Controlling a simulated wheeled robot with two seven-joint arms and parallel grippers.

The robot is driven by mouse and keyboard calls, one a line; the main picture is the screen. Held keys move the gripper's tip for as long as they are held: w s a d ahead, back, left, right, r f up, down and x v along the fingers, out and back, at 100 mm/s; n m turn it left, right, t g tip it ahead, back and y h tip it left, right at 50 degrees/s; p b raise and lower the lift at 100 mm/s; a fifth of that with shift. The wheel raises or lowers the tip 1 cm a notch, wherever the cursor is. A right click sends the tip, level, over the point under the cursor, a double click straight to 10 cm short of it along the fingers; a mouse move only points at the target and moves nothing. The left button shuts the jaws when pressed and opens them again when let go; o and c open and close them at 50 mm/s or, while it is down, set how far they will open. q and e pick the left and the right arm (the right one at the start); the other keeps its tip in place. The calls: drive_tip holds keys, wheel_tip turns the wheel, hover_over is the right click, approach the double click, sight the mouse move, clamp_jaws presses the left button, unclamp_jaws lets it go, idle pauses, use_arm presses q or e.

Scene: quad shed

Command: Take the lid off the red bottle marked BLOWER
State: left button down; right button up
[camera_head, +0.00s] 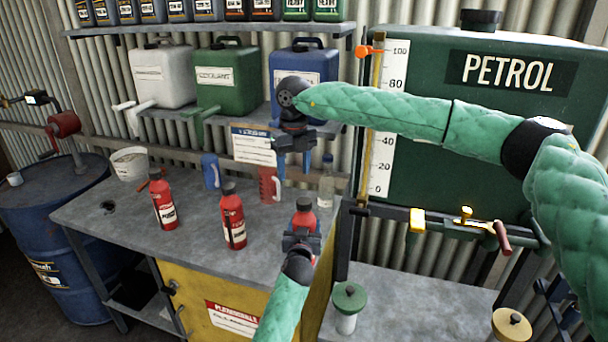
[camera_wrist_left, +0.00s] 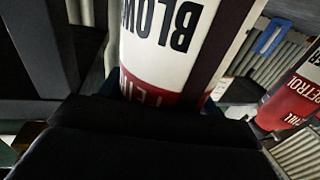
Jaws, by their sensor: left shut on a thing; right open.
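The red bottle marked BLOWER (camera_wrist_left: 165,50) fills the middle of the left wrist view, its white label reading upside down. In the head view its red top (camera_head: 303,218) shows above my left gripper (camera_head: 301,240), with a dark lid (camera_head: 304,204) that seems to be on it. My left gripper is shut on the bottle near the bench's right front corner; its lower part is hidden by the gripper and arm. My right gripper (camera_head: 293,155) is open and empty, pointing down, above and behind the bottle, apart from it.
Two other red bottles with dark caps (camera_head: 164,200) (camera_head: 232,217) stand on the grey bench (camera_head: 115,228). Behind are a blue jug (camera_head: 211,172), a red jug (camera_head: 269,186) and a clear bottle (camera_head: 326,182). The green PETROL tank (camera_head: 450,165) is at right.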

sight(304, 201)
drive_tip(key=d+f+m, duration=0.1)
drive_tip(key=m, duration=0.2)
drive_tip(key=w+f+m, duration=0.1)
drive_tip(key=m, duration=0.2)
drive_tip(key=d+f+m, duration=0.1)
drive_tip(key=m, duration=0.2)
drive_tip(key=shift+w+d+m, duration=0.35)
drive_tip(key=shift+m, duration=0.05)
drive_tip(key=shift+f, duration=4.05)
